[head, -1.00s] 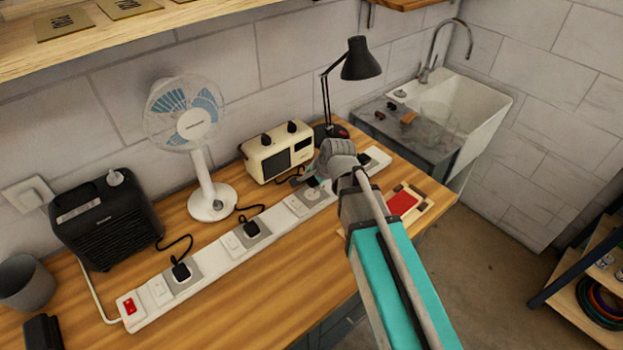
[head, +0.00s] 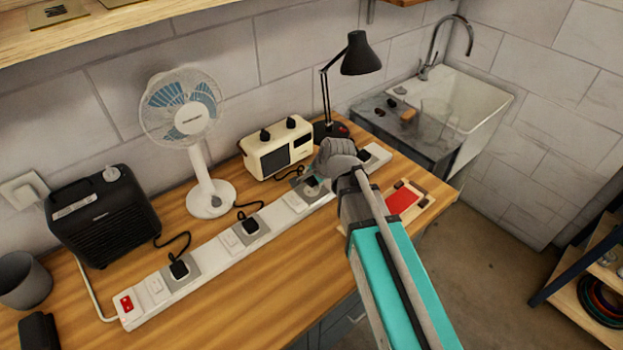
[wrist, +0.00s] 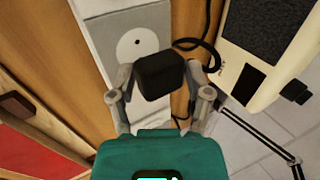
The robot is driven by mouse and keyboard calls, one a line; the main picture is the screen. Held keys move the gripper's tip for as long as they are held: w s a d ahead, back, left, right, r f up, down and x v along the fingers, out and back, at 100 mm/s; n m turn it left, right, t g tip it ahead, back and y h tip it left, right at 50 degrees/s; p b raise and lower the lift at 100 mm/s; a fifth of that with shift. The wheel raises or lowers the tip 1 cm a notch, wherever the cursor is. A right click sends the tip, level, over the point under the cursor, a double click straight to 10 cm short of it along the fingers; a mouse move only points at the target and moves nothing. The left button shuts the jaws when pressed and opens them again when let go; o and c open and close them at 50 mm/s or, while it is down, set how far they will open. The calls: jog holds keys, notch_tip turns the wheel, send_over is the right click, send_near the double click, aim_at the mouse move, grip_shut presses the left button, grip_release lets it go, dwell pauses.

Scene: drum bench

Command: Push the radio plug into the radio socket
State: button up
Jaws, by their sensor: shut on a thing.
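My gripper (wrist: 162,80) is shut on the black radio plug (wrist: 158,72), one finger on each side of it. In the head view my gripper (head: 318,178) is over the far part of the white power strip, in front of the radio (head: 277,148). The radio socket, a white round face with a dark hole on a grey plate, shows in the wrist view (wrist: 138,43). It is uncovered, just beyond and slightly left of the plug. The plug's prongs are hidden, and I cannot tell its height above the strip. A black cord (wrist: 206,50) curves beside the plug.
The power strip (head: 210,250) carries two other black plugs (head: 179,267) (head: 251,225). A fan (head: 210,196), a black heater (head: 103,218) and a desk lamp (head: 361,53) stand behind it. A red-topped item (head: 403,201) lies right of my arm. The bench front is clear.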

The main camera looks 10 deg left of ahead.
aim_at(312, 178)
jog(key=shift+s+f+b, duration=0.1)
jog(key=shift+f+b, duration=1)
jog(key=shift+f, duration=0.1)
dwell(1.3)
jog(key=o, duration=1.2)
jog(key=shift+r, duration=0.1)
jog(key=shift+r+p, duration=3.2)
jog(key=shift+p, duration=0.1)
jog(key=shift+c, duration=0.4)
grip_shut()
jog(key=shift+f, duration=0.15)
